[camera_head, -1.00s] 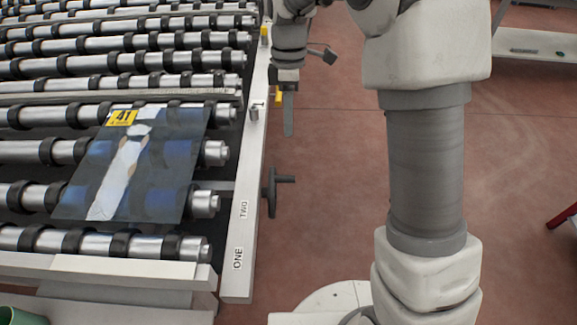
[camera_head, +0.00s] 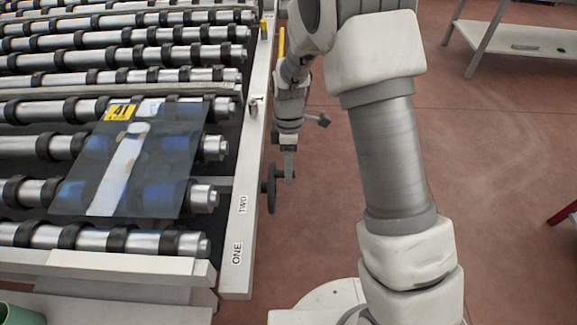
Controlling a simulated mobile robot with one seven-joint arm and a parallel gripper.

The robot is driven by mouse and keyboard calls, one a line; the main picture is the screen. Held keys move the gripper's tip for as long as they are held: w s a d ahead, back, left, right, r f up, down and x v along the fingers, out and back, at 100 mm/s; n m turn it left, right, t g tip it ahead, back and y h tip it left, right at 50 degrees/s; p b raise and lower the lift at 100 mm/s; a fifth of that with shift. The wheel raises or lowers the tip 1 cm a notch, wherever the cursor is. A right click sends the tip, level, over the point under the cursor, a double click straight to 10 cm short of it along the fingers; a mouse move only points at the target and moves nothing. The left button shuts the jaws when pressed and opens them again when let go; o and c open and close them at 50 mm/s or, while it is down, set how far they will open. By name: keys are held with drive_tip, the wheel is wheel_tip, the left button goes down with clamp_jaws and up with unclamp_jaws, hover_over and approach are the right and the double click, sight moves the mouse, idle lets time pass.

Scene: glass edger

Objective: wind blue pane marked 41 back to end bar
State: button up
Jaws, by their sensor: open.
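The blue glass pane (camera_head: 172,165) lies flat across the rollers at the near end of the conveyor. Its yellow label marked 41 (camera_head: 120,112) is at its far left corner. A pale bar (camera_head: 122,263) crosses the near end, beyond the last roller; a roller shows between it and the pane. A dark handwheel (camera_head: 270,187) with a crank handle stands on the outer side of the frame rail, by the label TWO. My gripper (camera_head: 289,173) points down beside the handwheel, close to its handle and overlapping it in view. It is open; contact cannot be told.
The white side rail (camera_head: 241,215) carries labels ONE and TWO and small posts. Further rollers (camera_head: 130,56) fill the far left. A grey table (camera_head: 510,42) stands at the far right. Red floor between is clear.

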clamp_jaws()
idle(0.3)
idle(1.1)
